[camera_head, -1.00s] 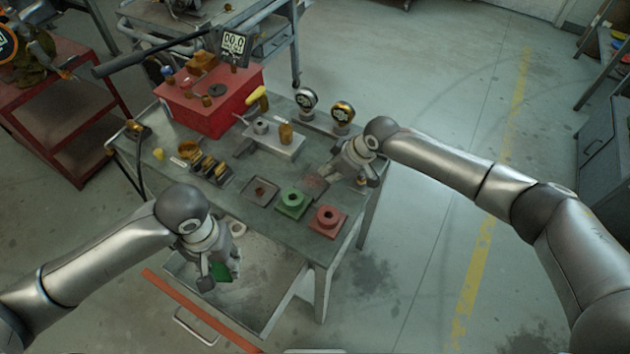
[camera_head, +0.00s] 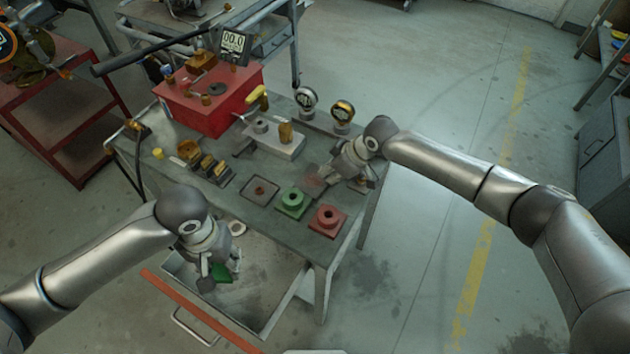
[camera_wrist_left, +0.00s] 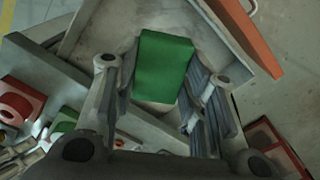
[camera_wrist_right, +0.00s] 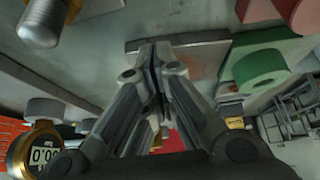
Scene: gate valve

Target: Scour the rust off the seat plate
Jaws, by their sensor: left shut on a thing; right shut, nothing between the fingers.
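My left gripper (camera_head: 221,266) is shut on a green scouring pad (camera_head: 222,273), held above the open drawer at the bench's front. The pad (camera_wrist_left: 163,66) fills the space between the fingers in the left wrist view. A flat grey plate with a reddish-brown rust patch, which looks like the seat plate (camera_head: 314,182), lies on the bench behind the green block. My right gripper (camera_head: 335,172) is shut and empty at this plate. In the right wrist view its fingertips (camera_wrist_right: 157,54) overlap the plate (camera_wrist_right: 205,52); whether they touch it I cannot tell.
A green block (camera_head: 292,203) and a red block (camera_head: 327,221) stand near the bench's front right. A small square tray (camera_head: 260,190) lies left of them. A red box (camera_head: 208,100) and two gauges (camera_head: 342,113) stand farther back. The open drawer (camera_head: 262,285) juts out below the bench.

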